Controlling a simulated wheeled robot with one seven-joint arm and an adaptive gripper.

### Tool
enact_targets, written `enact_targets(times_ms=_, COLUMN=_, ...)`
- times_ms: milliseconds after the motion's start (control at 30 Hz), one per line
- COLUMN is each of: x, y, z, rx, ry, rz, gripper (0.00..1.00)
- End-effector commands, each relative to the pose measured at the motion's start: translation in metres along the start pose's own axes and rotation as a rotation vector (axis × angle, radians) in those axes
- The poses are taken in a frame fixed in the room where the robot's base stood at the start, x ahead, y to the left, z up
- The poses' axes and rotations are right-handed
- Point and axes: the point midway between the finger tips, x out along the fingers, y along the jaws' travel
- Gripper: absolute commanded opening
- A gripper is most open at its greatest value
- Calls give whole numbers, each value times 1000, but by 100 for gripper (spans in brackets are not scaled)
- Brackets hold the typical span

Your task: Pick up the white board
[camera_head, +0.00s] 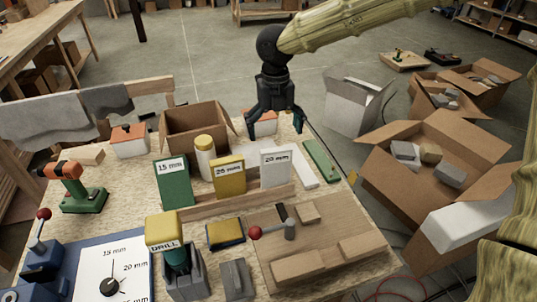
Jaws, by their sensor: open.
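A white board marked "20 mm" (276,168) stands upright in a wooden rack (235,205), at the right end of a row. A yellow "25 mm" board (229,178) and a green "15 mm" board (173,183) stand to its left. My gripper (275,130) hangs pointing down above and behind the white board, apart from it in the picture. Its fingers are spread, with nothing between them. A flat white strip (305,168) lies on the table just right of the white board, partly hidden behind it.
A green strip (321,161) lies at the table's right edge. A white bottle with a yellow cap (204,158) and an open cardboard box (195,127) stand left of my gripper. A wooden clamp board (320,240) lies in front. Open boxes (435,165) stand right of the table.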

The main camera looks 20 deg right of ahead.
Motion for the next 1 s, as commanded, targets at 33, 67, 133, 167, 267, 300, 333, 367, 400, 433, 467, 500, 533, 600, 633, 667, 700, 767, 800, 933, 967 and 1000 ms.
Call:
enact_targets(times_ms=33, x=0, y=0, z=-2, rx=3, ry=0, rz=3, gripper=100)
enact_targets(times_ms=67, x=1, y=0, z=-4, rx=4, ry=0, rz=4, gripper=100)
enact_targets(times_ms=133, x=7, y=1, z=-5, rx=5, ry=0, rz=5, gripper=100)
enact_targets(times_ms=167, x=11, y=2, z=-5, rx=4, ry=0, rz=5, gripper=100)
enact_targets(times_ms=267, x=27, y=2, z=-3, rx=2, ry=3, rz=4, gripper=100)
enact_targets(times_ms=300, x=33, y=2, z=0, rx=2, ry=4, rz=3, gripper=100)
enact_targets(times_ms=333, x=38, y=2, z=1, rx=3, ry=6, rz=3, gripper=100)
enact_targets(times_ms=367, x=43, y=3, z=3, rx=3, ry=7, rz=3, gripper=100)
enact_targets(times_ms=400, x=48, y=3, z=4, rx=2, ry=8, rz=3, gripper=100)
enact_targets(times_ms=433, x=51, y=4, z=5, rx=2, ry=9, rz=3, gripper=100)
enact_targets(times_ms=467, x=54, y=4, z=6, rx=1, ry=9, rz=3, gripper=100)
enact_targets(times_ms=500, x=56, y=3, z=6, rx=1, ry=10, rz=3, gripper=100)
enact_targets(times_ms=533, x=58, y=3, z=6, rx=1, ry=11, rz=3, gripper=100)
enact_targets(times_ms=600, x=61, y=2, z=6, rx=2, ry=10, rz=3, gripper=100)
enact_targets(times_ms=633, x=62, y=2, z=6, rx=2, ry=10, rz=3, gripper=100)
enact_targets(times_ms=667, x=64, y=1, z=4, rx=3, ry=10, rz=3, gripper=100)
enact_targets(times_ms=700, x=67, y=0, z=2, rx=4, ry=11, rz=2, gripper=100)
enact_targets(times_ms=767, x=74, y=-1, z=-1, rx=4, ry=12, rz=3, gripper=100)
enact_targets(times_ms=800, x=80, y=-1, z=-3, rx=4, ry=13, rz=2, gripper=100)
enact_targets(times_ms=933, x=98, y=-1, z=-5, rx=4, ry=12, rz=3, gripper=100)
enact_targets(times_ms=967, x=101, y=-1, z=-5, rx=4, ry=11, rz=3, gripper=100)
enact_targets(times_ms=1000, x=104, y=-1, z=-5, rx=4, ry=11, rz=2, gripper=100)
